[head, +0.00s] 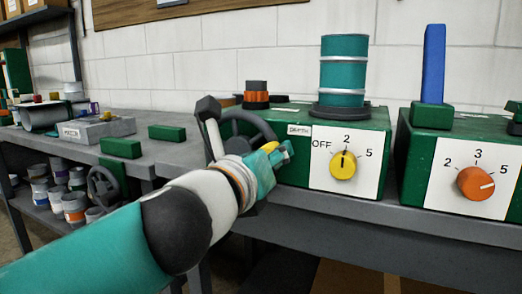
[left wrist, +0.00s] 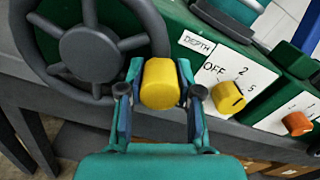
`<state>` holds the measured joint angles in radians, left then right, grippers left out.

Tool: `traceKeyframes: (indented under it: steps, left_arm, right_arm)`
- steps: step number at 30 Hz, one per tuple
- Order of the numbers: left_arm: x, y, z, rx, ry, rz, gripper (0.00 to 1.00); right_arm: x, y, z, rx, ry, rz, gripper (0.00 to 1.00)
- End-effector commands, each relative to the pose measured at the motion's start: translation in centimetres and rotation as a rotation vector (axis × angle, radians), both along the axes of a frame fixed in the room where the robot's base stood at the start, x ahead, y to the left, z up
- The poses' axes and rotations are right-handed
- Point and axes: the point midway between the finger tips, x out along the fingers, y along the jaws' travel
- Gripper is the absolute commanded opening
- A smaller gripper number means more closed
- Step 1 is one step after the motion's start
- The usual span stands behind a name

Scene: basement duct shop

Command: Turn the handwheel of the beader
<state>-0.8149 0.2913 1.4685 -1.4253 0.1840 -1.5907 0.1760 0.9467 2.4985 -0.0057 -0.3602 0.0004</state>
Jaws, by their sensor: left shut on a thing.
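The beader is a green box (head: 292,172) on the grey bench, with a DEPTH label and a white dial plate. Its dark grey handwheel (head: 262,124) is on the front, partly hidden behind my left arm in the head view. In the left wrist view the handwheel (left wrist: 90,52) shows its hub and spokes at the upper left. My left gripper (head: 279,153) is shut on the yellow grip (left wrist: 160,84) at the wheel's rim; its fingers (left wrist: 160,92) stand on both sides of the grip. My right gripper is not in view.
A yellow dial (head: 343,165) on the beader points up near 2. A second green box (head: 475,135) with an orange dial (head: 475,184) stands to its right. A teal cylinder (head: 344,65) stands on the beader. Another handwheel (head: 103,187) is at the lower left, near several cans.

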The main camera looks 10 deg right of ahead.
Motion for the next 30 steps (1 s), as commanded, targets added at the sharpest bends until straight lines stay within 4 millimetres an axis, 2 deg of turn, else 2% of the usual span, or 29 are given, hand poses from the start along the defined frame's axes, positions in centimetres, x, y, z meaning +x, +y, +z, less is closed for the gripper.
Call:
traceKeyframes:
  steps: [12, 29, 30]
  left_arm:
    - [-0.1, -0.1, -1.3, 0.149, -0.118, -0.002, 0.00]
    - [-0.1, -0.3, -1.7, 0.183, -0.139, -0.005, 0.00]
    - [-0.1, -0.3, -1.8, 0.184, -0.138, -0.006, 0.36]
  right_arm:
    - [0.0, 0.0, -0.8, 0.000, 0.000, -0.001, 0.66]
    - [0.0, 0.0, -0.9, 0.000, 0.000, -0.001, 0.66]
    - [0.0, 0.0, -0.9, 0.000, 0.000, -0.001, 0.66]
